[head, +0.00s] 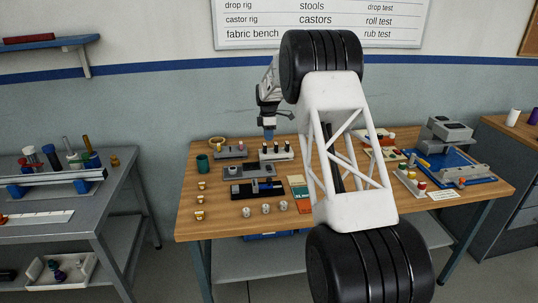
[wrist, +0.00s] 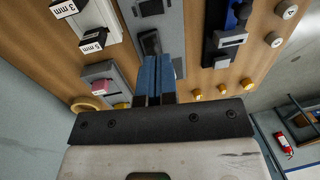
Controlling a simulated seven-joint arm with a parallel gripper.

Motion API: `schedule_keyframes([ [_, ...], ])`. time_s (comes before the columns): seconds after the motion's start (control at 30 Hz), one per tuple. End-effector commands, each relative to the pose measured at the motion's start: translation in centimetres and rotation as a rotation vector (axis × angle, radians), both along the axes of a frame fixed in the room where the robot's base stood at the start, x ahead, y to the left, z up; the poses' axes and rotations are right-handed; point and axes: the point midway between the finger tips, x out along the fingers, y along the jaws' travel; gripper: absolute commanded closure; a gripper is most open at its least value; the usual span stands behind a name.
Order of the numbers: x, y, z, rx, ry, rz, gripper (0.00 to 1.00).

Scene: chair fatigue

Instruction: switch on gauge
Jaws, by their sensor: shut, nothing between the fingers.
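A grey box with a dark face (head: 248,171), which may be the gauge, lies on the wooden table in the head view. In the wrist view the grey box (wrist: 172,42) lies just beyond my fingertips, with a dark raised part (wrist: 150,42) that looks like a switch. My gripper (wrist: 152,62) has blue fingers closed together with nothing between them. In the head view my gripper (head: 269,134) points down above the back of the table. The fingertips appear very near the dark part; I cannot tell whether they touch it. The switch's state is not readable.
A dark blue and black device (head: 255,189) lies in front. White knobs (head: 267,208) and yellow pieces (head: 200,200) stand toward the front and left.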

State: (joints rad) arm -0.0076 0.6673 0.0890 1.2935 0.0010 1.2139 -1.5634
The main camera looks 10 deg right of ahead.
Motion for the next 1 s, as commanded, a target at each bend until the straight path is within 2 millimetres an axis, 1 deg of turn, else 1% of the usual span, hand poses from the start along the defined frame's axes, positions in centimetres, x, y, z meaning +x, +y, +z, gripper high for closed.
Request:
schedule_keyframes([
  [0.17, -0.1, 0.0, -0.9, 0.000, 0.002, 0.000, 1.00],
  [0.37, -0.4, 0.0, -3.1, 0.000, 0.002, 0.000, 1.00],
  [0.8, -1.2, 0.0, -9.7, 0.000, 0.002, 0.000, 1.00],
  [1.0, -1.5, 0.0, -12.0, 0.000, 0.000, 0.000, 1.00],
])
